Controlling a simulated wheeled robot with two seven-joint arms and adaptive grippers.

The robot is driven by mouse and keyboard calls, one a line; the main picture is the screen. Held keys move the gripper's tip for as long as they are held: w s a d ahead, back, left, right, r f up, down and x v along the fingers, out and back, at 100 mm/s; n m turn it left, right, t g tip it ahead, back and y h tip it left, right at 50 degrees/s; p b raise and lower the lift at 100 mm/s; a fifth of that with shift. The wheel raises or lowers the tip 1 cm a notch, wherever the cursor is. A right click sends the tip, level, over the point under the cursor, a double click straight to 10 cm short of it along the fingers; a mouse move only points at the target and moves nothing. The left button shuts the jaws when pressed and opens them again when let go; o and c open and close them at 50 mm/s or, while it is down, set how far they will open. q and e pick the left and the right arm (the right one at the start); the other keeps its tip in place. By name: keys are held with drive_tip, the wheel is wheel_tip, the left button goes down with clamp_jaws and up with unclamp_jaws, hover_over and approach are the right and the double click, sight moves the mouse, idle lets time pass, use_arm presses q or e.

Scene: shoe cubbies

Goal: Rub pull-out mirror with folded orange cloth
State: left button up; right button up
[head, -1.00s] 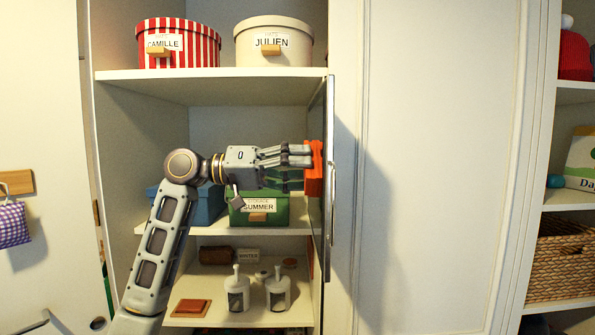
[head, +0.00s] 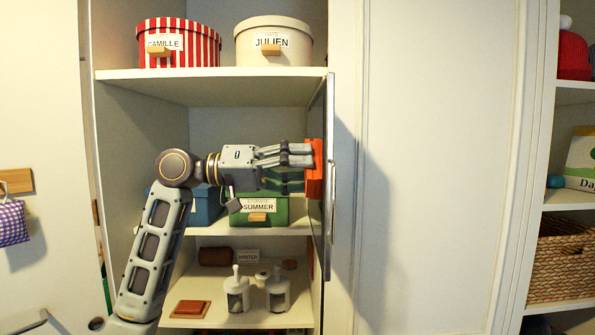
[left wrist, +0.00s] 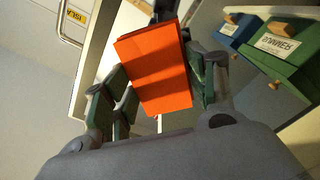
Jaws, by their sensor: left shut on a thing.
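The folded orange cloth (head: 314,168) is held in my left gripper (head: 308,155), whose fingers point right. The cloth lies against or very near the face of the pull-out mirror (head: 324,225), a thin upright panel seen almost edge-on at the cubby's right side. In the left wrist view the orange cloth (left wrist: 156,68) sits between the two green-padded fingers of my left gripper (left wrist: 158,92). Whether the cloth presses on the glass is hard to tell. My right gripper is not in view.
Above are a striped box (head: 178,45) and a cream box (head: 273,43). Behind my arm are a green box (head: 258,212) and a blue box (head: 207,205). A closed white door panel (head: 440,170) is right of the mirror.

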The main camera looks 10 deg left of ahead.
use_arm(q)
drive_tip(key=shift+s+d, duration=0.15)
drive_tip(key=shift+s, duration=0.3)
idle(0.3)
drive_tip(key=shift+w+a+p, duration=0.25)
drive_tip(key=shift+w+p, duration=0.15)
drive_tip(key=shift+w, duration=0.45)
drive_tip(key=shift+w+a+p, duration=0.25)
drive_tip(key=shift+w+p, duration=0.15)
drive_tip(key=shift+w, duration=0.45)
drive_tip(key=shift+w, duration=0.1)
drive_tip(key=shift+w+a+p, duration=0.25)
drive_tip(key=shift+w+p, duration=0.2)
drive_tip(key=shift+w, duration=0.35)
drive_tip(key=shift+w+a+p, duration=0.25)
drive_tip(key=shift+w+p, duration=0.15)
drive_tip(key=shift+w, duration=0.4)
drive_tip(key=shift+w, duration=0.15)
drive_tip(key=shift+w+a+p, duration=0.25)
drive_tip(key=shift+w+p, duration=0.25)
drive_tip(key=shift+w, duration=0.3)
drive_tip(key=shift+w+a+p, duration=0.25)
drive_tip(key=shift+w+p, duration=0.2)
drive_tip(key=shift+w, duration=0.3)
drive_tip(key=shift+a, duration=0.15)
